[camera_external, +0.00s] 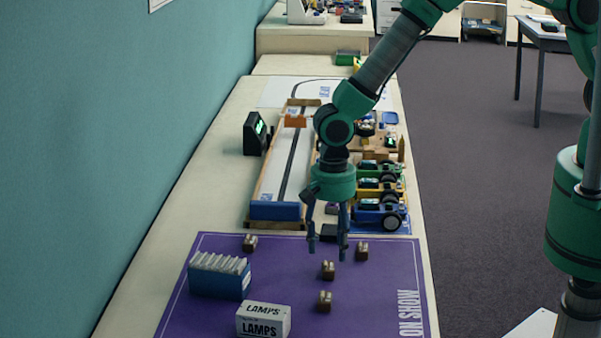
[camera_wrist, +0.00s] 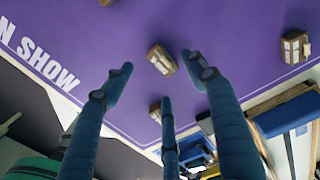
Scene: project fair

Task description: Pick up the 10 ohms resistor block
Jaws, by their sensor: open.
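Several small brown blocks with pale tops lie on the purple mat (camera_external: 395,300); their markings are too small to read, so I cannot tell which is the 10 ohms one. In the external view they are a middle block (camera_external: 328,270), a right block (camera_external: 361,251), a front block (camera_external: 324,301) and a far-left block (camera_external: 249,242). My gripper (camera_external: 328,252) is open, points down and is empty above the mat, near the middle block. In the wrist view my gripper's (camera_wrist: 158,82) fingers spread around a block (camera_wrist: 161,60); another block (camera_wrist: 155,110) is partly hidden by a finger.
A blue box of white cards (camera_external: 219,289) and a white LAMPS box (camera_external: 263,321) stand on the mat's left. Behind are a track with a blue end bar (camera_external: 276,211) and several toy cars (camera_external: 380,217). A black display (camera_external: 255,133) stands near the wall. The mat's right side is clear.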

